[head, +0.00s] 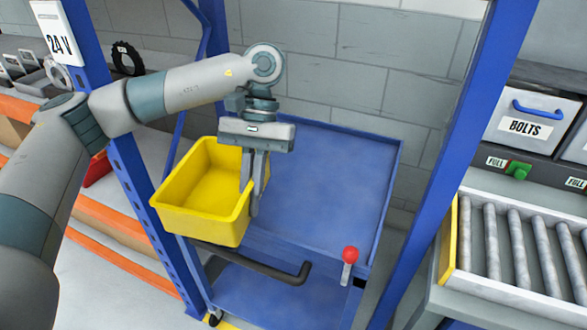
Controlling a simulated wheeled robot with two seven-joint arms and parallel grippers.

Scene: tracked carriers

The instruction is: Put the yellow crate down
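The yellow crate (192,219) is empty and hangs in the middle of the head view, at the left front part of a blue cart (325,185). My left gripper (250,200) reaches down from above and is shut on the crate's right wall, one finger on the inside and one on the outside. The crate's underside is hidden, so I cannot tell whether it touches the cart. The cart's top to the right of the crate is bare. My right gripper is not in view.
The cart has a dark handle bar (255,262) at its front and a red-knobbed lever (350,256) at its front right. Blue posts (452,150) stand on both sides. A roller conveyor (520,250) and a BOLTS bin (528,122) are at the right.

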